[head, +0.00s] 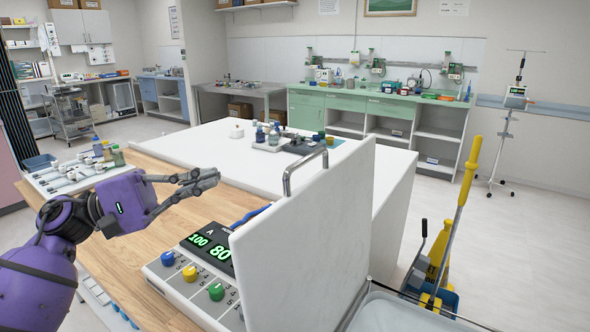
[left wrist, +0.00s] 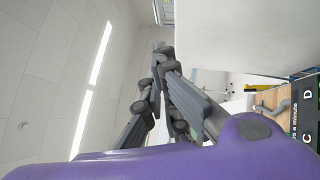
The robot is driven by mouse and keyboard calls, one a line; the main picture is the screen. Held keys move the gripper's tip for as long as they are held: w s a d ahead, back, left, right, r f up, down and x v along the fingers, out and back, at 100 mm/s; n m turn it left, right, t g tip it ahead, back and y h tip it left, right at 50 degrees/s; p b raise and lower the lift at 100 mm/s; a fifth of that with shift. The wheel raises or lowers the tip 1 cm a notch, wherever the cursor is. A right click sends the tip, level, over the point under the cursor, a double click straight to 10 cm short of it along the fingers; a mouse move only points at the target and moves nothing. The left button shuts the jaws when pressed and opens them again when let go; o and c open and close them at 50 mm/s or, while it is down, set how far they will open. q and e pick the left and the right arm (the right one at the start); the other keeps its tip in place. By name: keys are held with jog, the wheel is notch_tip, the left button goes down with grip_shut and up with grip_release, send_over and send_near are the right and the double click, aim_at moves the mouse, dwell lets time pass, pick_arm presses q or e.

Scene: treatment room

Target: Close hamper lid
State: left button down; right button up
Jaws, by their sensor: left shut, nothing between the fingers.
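The hamper lid (head: 310,235) is a large white panel standing upright, open, in the lower middle of the head view. A grey metal bar handle (head: 288,180) rises at its upper left. My left gripper (head: 214,176), on a purple arm, is shut and empty. In the picture it is left of the lid handle, over the wooden counter and apart from the lid. Its fingers also show in the left wrist view (left wrist: 163,52). A white surface at upper right there may be the lid. My right gripper is not in view.
A control box (head: 200,290) with coloured knobs and green digits sits left of the lid. A wooden counter (head: 160,225) lies under my left arm. A white counter (head: 220,155) stands behind.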

pick_arm(q)
jog(key=d+r+p, duration=0.2)
jog(key=d, duration=0.4)
jog(key=d+r+m+p, duration=0.1)
jog(key=d+p, duration=0.2)
jog(key=d, duration=0.3)
jog(key=shift+s+d+r+p, duration=0.25)
jog(key=shift+d+r+p, duration=0.05)
jog(key=shift+d+r, duration=0.05)
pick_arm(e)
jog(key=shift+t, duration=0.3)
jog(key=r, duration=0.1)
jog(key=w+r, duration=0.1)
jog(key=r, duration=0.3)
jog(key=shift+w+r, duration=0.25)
